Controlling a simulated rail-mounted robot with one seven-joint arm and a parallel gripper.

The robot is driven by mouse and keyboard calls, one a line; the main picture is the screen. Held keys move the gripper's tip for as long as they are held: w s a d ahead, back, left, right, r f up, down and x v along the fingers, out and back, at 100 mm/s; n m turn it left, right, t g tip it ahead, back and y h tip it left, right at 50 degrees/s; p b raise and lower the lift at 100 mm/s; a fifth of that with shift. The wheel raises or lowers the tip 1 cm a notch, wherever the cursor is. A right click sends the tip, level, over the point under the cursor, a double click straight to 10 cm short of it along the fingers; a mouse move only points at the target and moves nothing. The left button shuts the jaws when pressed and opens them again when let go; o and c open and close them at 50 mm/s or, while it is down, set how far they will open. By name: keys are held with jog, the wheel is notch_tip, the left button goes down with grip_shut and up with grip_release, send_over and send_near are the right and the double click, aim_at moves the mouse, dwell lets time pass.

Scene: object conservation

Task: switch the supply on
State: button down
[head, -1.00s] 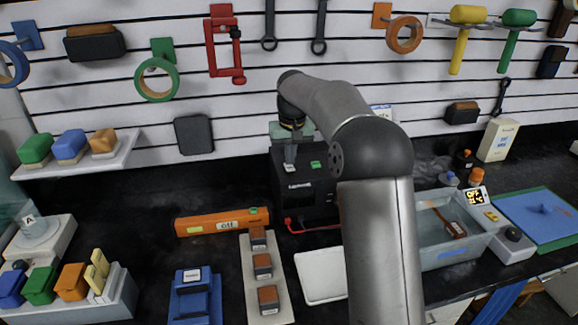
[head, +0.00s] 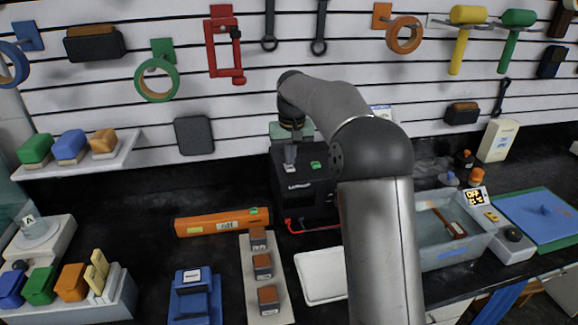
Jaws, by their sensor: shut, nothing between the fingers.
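The power supply is a black box (head: 292,205) on the bench at the back centre, with a green piece (head: 316,165) on top and red and black leads at its lower front. My gripper (head: 290,165) points down at the top left of the box. It is shut and empty, and its tips are at or just above the box's top. I cannot tell whether they touch it. My arm comes in from the right. Any switch under the fingertips is hidden.
An orange bar (head: 200,223) lies left of the box. A pale strip with several brown blocks (head: 249,293) and a white tray (head: 318,288) lie in front. A grey water tub (head: 447,258) stands at the right. Tools hang on the slatted wall behind.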

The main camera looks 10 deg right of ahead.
aim_at(290, 169)
jog(key=shift+f+b, duration=0.5)
jog(key=shift+f, duration=0.4)
dwell(0.8)
jog(key=shift+r, duration=0.1)
notch_tip(290, 169, up, 7)
jog(key=p, duration=0.6)
dwell(0.4)
jog(key=s+r, duration=0.2)
jog(key=s, duration=1.6)
jog(key=s+f, duration=0.4)
jog(key=s, duration=0.7)
jog(key=s+f, duration=0.4)
jog(key=s, duration=0.8)
jog(key=shift+s+g, duration=0.15)
jog(key=shift+g, duration=0.25)
